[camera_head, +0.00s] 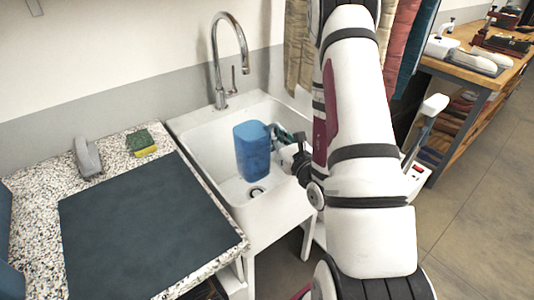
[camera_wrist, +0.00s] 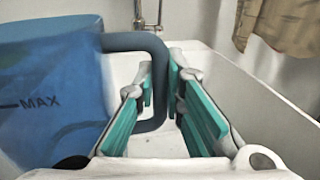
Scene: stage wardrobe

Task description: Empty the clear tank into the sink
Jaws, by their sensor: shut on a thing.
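The clear tank (camera_head: 252,150) looks blue and see-through and is within the sink (camera_head: 213,178), close to upright. In the wrist view the tank (camera_wrist: 45,95) fills the left side, with a "MAX" mark on its wall and a dark blue handle (camera_wrist: 135,41). My gripper (camera_head: 285,137) reaches in from the right and is shut on the handle, which passes between the teal finger pads in the wrist view. I cannot tell whether the tank's base touches the basin floor. The liquid level is not clear.
A chrome faucet (camera_head: 228,55) arches over the back of the sink. The drain (camera_head: 257,191) shows in front of the tank. Left is a speckled counter (camera_head: 35,195) with a dark mat (camera_head: 140,225), a sponge (camera_head: 142,143) and a grey object (camera_head: 88,157). Hanging clothes (camera_head: 300,45) are behind my arm.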

